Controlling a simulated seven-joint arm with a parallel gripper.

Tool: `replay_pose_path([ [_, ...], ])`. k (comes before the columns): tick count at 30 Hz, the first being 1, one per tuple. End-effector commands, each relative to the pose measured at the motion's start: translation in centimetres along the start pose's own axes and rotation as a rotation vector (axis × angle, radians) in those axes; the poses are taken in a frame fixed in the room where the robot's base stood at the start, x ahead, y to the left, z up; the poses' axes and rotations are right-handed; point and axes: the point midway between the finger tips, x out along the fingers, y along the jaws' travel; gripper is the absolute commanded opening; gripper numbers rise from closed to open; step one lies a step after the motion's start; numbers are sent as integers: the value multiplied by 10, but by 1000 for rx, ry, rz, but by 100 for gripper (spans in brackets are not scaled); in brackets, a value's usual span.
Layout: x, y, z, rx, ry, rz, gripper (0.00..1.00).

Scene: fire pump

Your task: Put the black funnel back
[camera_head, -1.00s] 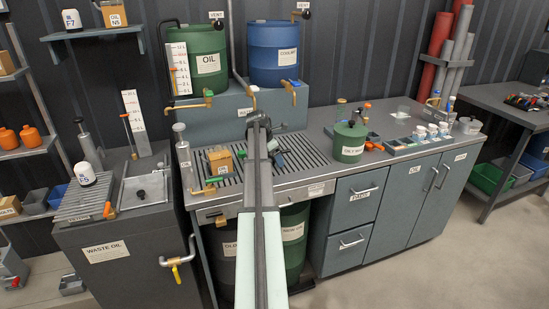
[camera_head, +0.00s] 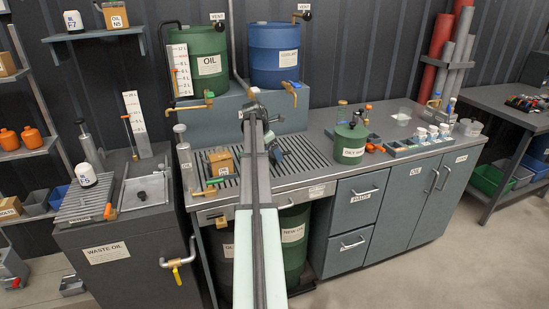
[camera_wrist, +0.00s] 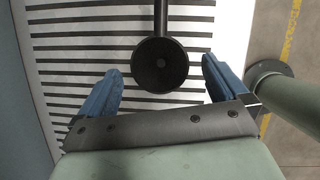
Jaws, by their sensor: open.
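In the wrist view, a round black piece with a dark centre (camera_wrist: 160,66), which looks like the black funnel, lies over a slatted metal grate (camera_wrist: 80,72). A thin dark stem runs from it to the top edge. My gripper (camera_wrist: 164,80) is open, its blue fingers to the left and right of the black piece. I cannot tell the height between the fingers and the piece. In the head view, my arm and gripper (camera_head: 277,153) are above the grate (camera_head: 300,160), and the arm hides the black piece.
A small cardboard box (camera_head: 221,163) sits left of my arm on the bench. Green (camera_head: 198,62) and blue (camera_head: 273,55) drums stand behind. The bench front is fairly clear.

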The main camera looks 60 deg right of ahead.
Motion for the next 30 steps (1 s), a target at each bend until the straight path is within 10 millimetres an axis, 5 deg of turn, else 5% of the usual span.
replay_pose_path([
  [12,-64,0,0,0,0,1,100],
  [30,-67,-7,0,24,-13,-23,100],
])
